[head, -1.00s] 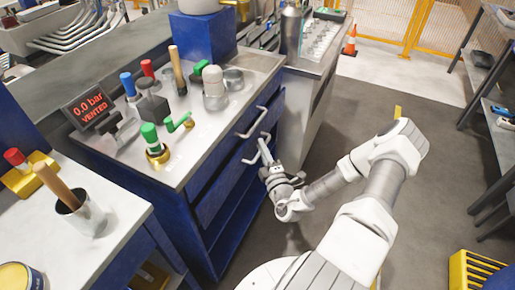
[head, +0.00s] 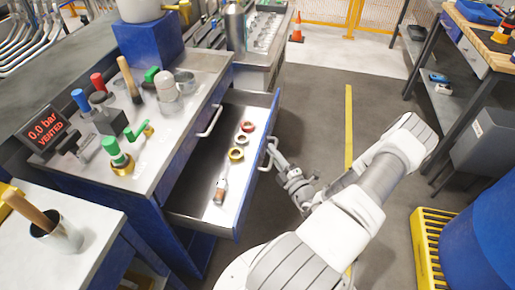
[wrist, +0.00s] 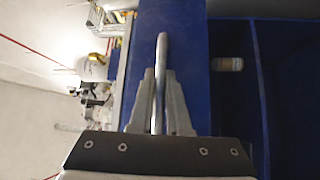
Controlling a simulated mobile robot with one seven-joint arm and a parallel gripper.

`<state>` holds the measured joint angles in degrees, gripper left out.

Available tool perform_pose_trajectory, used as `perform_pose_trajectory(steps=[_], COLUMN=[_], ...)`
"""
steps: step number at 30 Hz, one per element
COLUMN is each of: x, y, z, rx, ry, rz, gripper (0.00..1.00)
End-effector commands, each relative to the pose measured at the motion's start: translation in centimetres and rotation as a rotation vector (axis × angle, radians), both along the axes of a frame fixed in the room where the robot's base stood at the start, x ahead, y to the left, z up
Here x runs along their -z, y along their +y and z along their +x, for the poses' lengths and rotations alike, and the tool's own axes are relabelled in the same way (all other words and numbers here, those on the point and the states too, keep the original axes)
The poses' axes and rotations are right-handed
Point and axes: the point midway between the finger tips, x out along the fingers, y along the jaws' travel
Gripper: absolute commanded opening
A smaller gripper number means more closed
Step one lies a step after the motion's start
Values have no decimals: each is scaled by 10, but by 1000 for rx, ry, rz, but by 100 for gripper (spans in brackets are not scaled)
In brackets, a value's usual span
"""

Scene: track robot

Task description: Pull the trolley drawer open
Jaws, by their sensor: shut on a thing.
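The blue trolley (head: 160,195) has a lower drawer (head: 238,215) standing well out from its front, and the inside shows in the head view. In it lie several ring-shaped parts (head: 236,154) and a tool with an orange-brown end (head: 219,191). My gripper (head: 274,160) is at the drawer's front face, shut on the drawer's bar handle (head: 270,150). In the wrist view the handle (wrist: 161,60) runs between the two fingers (wrist: 160,100), against the blue drawer front (wrist: 185,60). A second handle (head: 210,121) sits above, on a closed front.
The trolley top holds a display reading 0.0 bar VENTED (head: 50,132), valves and coloured-handled tools. A yellow crate (head: 430,240) and a blue drum (head: 478,240) stand at the right. Grey floor (head: 315,110) is clear beyond the drawer.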

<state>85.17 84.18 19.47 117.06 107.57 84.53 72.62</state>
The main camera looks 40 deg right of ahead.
Motion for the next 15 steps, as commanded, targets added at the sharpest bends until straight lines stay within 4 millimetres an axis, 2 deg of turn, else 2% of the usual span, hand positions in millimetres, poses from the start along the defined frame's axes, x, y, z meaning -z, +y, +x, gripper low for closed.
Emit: perform_pose_trajectory(steps=[6,15], x=[-1,-1], y=[-12,-14], z=[-14,-17], rx=[2,1], ry=[-1,-2], rz=[-2,-2], gripper=[0,0])
